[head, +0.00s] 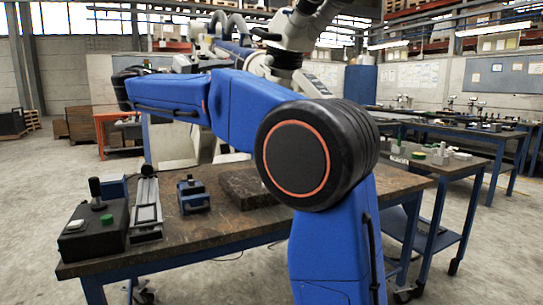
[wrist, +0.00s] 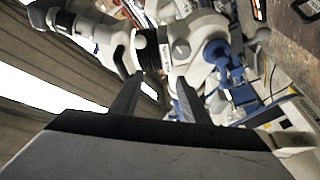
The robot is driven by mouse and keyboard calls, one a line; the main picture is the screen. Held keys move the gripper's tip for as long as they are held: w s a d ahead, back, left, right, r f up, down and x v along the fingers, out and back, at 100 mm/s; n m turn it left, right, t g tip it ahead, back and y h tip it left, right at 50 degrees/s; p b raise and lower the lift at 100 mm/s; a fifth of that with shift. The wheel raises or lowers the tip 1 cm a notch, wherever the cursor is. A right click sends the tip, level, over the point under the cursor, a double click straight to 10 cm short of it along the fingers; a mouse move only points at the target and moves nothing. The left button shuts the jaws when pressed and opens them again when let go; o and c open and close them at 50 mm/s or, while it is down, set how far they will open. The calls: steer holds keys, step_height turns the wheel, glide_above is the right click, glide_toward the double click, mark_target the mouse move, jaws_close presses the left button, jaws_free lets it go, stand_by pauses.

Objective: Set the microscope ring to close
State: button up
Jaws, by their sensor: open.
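The microscope (head: 300,80) is a large white-grey body with black parts, standing behind my blue arm in the head view. A black ring-like part (head: 284,58) shows near its upper middle. In the wrist view the white microscope (wrist: 205,40) lies beyond the fingertips, with a black ribbed collar (wrist: 149,52) on it; I cannot tell for sure which dark part is the task's ring. My gripper (wrist: 160,82) has its two dark fingers apart, with nothing clearly held between them. Whether a finger touches the microscope cannot be told. My arm hides the gripper in the head view.
A dark-topped workbench (head: 230,225) carries a black box with a lever (head: 95,228), a slide device (head: 146,208), a small blue device (head: 192,195) and a dark stone block (head: 245,187). More benches (head: 450,160) stand at the right.

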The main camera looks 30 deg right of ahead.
steer(key=s+d+f+n+y, duration=0.2)
steer(key=s+d+f+y, duration=0.2)
steer(key=s+f, duration=0.3)
steer(key=s+d+f+n+y, duration=0.3)
steer(key=s+f, duration=0.4)
steer(key=f, duration=0.8)
steer(key=shift+s+d+f+t+y, duration=0.35)
steer(key=shift+d+y, duration=0.2)
steer(key=shift+y, duration=0.35)
steer(key=s+a+f+y, duration=0.3)
steer(key=s+a+f, duration=0.1)
steer(key=s+f, duration=0.4)
steer(key=s+a+f+y, duration=0.4)
steer(key=s+f, duration=0.4)
steer(key=f, duration=0.3)
steer(key=s+a+f+y, duration=0.4)
steer(key=s+f, duration=0.4)
steer(key=f, duration=0.2)
steer(key=shift+f+n, duration=0.25)
steer(key=shift+n, duration=0.05)
